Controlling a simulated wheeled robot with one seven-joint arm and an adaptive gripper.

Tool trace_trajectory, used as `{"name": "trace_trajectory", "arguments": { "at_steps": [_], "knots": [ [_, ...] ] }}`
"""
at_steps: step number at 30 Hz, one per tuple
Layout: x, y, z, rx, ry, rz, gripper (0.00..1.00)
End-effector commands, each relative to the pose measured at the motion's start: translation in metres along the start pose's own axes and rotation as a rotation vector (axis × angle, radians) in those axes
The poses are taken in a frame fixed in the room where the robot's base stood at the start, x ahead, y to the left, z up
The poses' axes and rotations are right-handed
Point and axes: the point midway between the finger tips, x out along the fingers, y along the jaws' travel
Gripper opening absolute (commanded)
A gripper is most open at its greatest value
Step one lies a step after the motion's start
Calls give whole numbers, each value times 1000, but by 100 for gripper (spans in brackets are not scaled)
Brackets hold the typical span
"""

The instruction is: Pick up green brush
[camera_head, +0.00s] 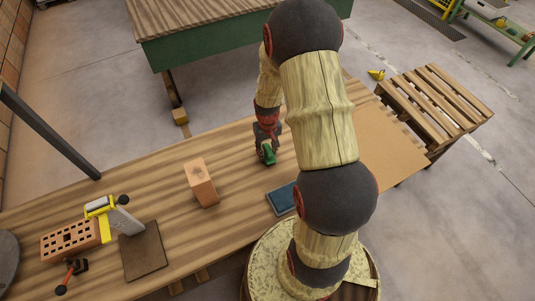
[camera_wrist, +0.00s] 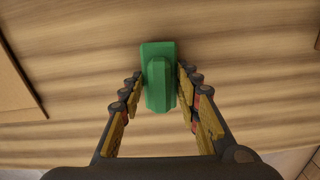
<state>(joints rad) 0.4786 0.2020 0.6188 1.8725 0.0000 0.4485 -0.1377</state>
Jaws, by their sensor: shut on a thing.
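The green brush (camera_head: 269,154) is on the wooden table, just right of the table's middle in the head view. In the wrist view the green brush (camera_wrist: 159,75) lies between the fingers, with its long raised grip pointing toward my palm. My gripper (camera_head: 266,142) reaches down over it from behind. In the wrist view my gripper (camera_wrist: 158,85) has a finger on each side of the brush, shut on it. The brush's underside is hidden, and I cannot tell whether it still touches the table.
A wooden block (camera_head: 201,184) stands left of the brush. A blue flat object (camera_head: 282,199) lies nearer, partly by my arm. A brown square plate (camera_head: 143,252), a perforated brick (camera_head: 70,242) and a yellow-handled tool (camera_head: 100,206) sit at the left. Bare tabletop surrounds the brush.

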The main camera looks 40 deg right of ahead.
Motion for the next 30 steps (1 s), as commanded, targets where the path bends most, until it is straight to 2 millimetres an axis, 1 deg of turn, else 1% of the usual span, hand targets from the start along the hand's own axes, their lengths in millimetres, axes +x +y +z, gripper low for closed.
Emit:
{"name": "trace_trajectory", "arguments": {
  "at_steps": [7,11,14,18,20,29,30],
  "knots": [
    [-1,0,0,0,1,0,5],
    [-6,0,0,0,1,0,5],
    [-15,0,-1,0,3,0,5],
    [-37,0,-1,0,4,1,5],
    [-45,-2,8,0,3,0,5],
    [-95,-11,49,0,4,1,5],
    [-98,-12,58,0,1,0,5]
  ]
}}
